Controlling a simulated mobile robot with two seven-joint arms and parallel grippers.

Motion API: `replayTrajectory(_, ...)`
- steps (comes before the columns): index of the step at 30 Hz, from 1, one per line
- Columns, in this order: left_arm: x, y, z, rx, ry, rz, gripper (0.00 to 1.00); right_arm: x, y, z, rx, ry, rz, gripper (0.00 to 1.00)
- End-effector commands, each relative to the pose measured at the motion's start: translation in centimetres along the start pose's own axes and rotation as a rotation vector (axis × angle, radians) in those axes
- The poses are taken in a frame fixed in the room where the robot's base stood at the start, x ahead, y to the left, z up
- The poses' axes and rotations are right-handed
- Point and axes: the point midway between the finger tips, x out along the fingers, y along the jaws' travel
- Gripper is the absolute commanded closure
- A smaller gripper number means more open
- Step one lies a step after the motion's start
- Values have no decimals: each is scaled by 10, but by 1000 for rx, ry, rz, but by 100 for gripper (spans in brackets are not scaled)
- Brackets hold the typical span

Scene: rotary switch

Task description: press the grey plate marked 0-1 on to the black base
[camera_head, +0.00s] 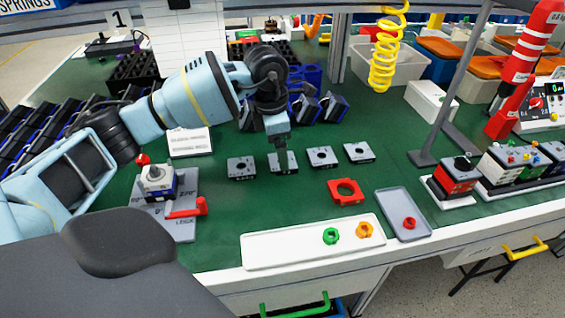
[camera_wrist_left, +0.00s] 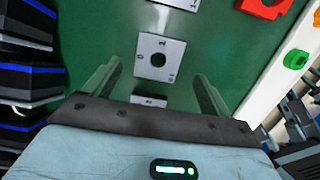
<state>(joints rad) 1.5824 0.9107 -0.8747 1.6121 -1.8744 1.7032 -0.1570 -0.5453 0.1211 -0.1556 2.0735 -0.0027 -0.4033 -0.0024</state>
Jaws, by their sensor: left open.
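Several small square grey plates with round holes stand in a row on the green mat. My left gripper (camera_head: 282,152) is open, pointing down over the second plate from the left (camera_head: 288,167). In the left wrist view the near edge of a plate (camera_wrist_left: 149,100) shows between the open fingers (camera_wrist_left: 157,82), apart from both; the rest is hidden. A dark-and-white block with a blue band (camera_head: 160,186), perhaps holding the black base, sits in a grey fixture (camera_head: 180,230).
The fixture has a red lever (camera_head: 188,208). A red square frame (camera_head: 346,198), a white tray (camera_head: 290,247) with green and orange rings, and a grey tray (camera_head: 390,205) with a red ring lie right.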

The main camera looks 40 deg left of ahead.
Motion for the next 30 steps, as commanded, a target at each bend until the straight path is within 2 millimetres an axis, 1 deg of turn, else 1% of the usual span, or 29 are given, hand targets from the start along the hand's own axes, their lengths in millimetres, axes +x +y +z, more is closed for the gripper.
replayTrajectory(1,9,1,0,-1,1,-2,16,0,0,1,2,-1,0,64)
replayTrajectory(3,19,2,1,0,2,-3,16,1,-1,1,4,-1,0,64)
replayTrajectory(6,30,2,1,0,2,-2,16,1,-2,1,8,-1,1,64)
replayTrajectory(10,37,3,1,0,0,0,16,2,-2,1,12,0,1,64)
replayTrajectory(16,37,3,1,0,-1,0,16,3,-2,-2,11,5,2,64)
replayTrajectory(17,37,3,1,0,-1,0,19,3,-2,-2,11,6,2,64)
replayTrajectory(27,36,3,1,0,-1,0,64,4,1,-5,0,12,2,64)
replayTrajectory(30,36,3,1,0,-1,0,65,4,2,-5,-3,11,2,64)
